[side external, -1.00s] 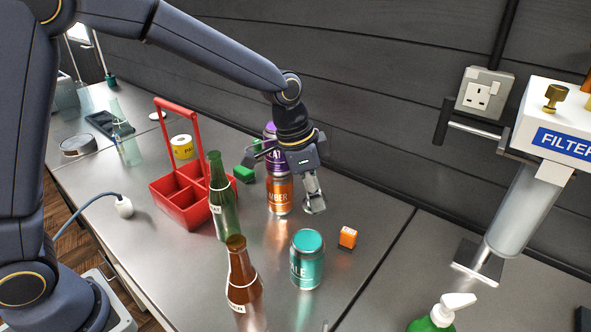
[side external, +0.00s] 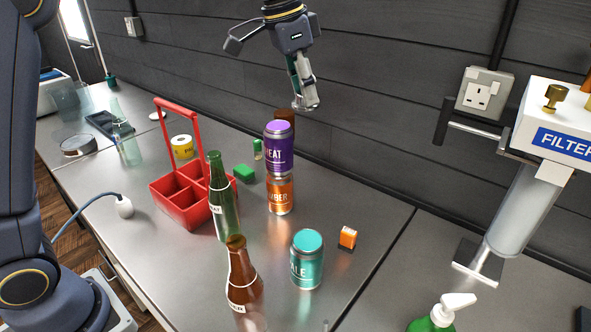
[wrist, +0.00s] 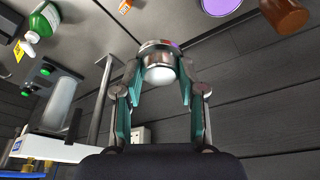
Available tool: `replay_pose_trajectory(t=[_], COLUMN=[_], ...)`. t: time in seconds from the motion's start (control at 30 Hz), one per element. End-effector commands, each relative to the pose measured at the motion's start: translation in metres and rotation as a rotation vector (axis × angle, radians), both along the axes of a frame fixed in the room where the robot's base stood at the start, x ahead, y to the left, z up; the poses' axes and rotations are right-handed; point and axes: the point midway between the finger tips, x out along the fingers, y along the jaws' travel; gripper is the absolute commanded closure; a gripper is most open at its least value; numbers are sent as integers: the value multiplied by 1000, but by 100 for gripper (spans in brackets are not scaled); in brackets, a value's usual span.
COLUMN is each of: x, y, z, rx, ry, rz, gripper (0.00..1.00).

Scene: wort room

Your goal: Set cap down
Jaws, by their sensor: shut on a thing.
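My gripper (side external: 304,92) is raised above the bench, to the upper right of the stacked cans. In the wrist view its teal-padded fingers (wrist: 158,75) are closed on a round silver cap (wrist: 160,66). The cap's pale, bright face points towards the wrist camera. In the side view the cap (side external: 304,105) shows as a small silver piece at the fingertips, clear of any surface.
A purple can (side external: 279,150) stands on an orange can (side external: 281,196), with a brown thing (side external: 285,115) behind. A red carrier (side external: 178,204), green bottle (side external: 223,205), brown bottle (side external: 243,280), teal can (side external: 307,262) and orange block (side external: 348,237) stand around.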

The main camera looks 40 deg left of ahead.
Motion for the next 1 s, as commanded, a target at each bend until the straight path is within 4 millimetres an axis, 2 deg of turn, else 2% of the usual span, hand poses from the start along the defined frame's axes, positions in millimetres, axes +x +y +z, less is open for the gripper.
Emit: replay_pose_trajectory(t=[0.17, 0.27, 0.3, 0.4, 0.5, 0.7, 1.0], x=[34, 51, 57, 67, 69, 64, 50], y=[64, 115, 138, 194, 238, 302, 366], z=[2, 3, 2, 2, 1, -2, -7], rx=[2, 3, 3, 3, 2, 2, 2], ry=[-1, -1, -1, -2, -2, -1, -1], rz=[217, 379, 450, 624, 759, 952, 1151], gripper=[95, 95, 95, 95, 95, 95, 95])
